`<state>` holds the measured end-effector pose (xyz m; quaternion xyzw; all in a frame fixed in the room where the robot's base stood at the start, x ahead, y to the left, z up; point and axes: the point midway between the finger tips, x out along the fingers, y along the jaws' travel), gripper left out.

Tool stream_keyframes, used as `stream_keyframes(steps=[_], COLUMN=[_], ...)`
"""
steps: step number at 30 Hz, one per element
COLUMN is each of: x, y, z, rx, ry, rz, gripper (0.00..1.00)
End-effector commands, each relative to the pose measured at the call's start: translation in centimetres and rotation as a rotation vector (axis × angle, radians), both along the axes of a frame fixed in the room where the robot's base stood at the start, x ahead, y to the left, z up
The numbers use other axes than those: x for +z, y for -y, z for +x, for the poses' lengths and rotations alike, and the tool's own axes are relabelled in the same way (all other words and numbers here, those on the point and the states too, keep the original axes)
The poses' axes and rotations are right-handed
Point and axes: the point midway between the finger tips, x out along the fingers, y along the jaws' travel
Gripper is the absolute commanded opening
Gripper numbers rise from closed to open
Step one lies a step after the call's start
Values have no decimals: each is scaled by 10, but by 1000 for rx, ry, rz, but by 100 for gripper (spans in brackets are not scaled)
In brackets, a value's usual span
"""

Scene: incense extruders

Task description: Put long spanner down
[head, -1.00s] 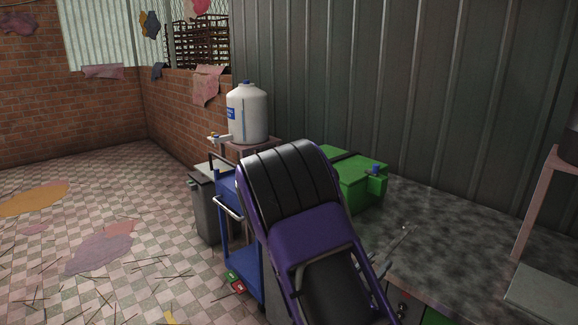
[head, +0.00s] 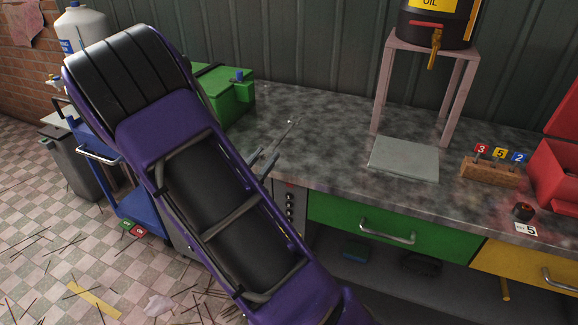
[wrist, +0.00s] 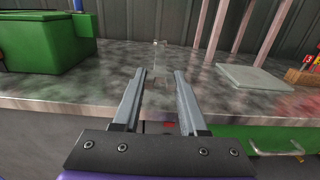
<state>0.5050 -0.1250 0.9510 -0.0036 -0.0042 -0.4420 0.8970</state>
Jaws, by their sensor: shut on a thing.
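My gripper (head: 266,161) is at the front edge of the workbench and points inward over its top. In the wrist view the two grey fingers of my gripper (wrist: 159,73) stand either side of a thin pale spanner, shut on it. The long spanner (head: 284,131) reaches forward from the fingers over the speckled grey worktop (head: 325,140). In the wrist view the spanner (wrist: 155,57) is faint and thin, pointing away from me. I cannot tell whether it touches the worktop.
A green box (head: 225,97) stands left of the spanner. A pinkish stand (head: 428,50) holds a dark oil drum (head: 438,22), with a pale flat plate (head: 404,160) before it. A numbered wooden block (head: 490,172) and red box (head: 560,170) lie right. Worktop between box and stand is clear.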

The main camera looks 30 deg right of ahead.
Motion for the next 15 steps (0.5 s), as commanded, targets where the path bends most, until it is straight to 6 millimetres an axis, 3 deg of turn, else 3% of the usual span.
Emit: stream_keyframes(steps=[4, 12, 15], x=[8, 10, 2], y=[22, 24, 24], z=[-2, -2, -2], rx=[-65, -71, -71], ry=[-1, -4, -6], rz=[10, 11, 9], gripper=[0, 0, 0])
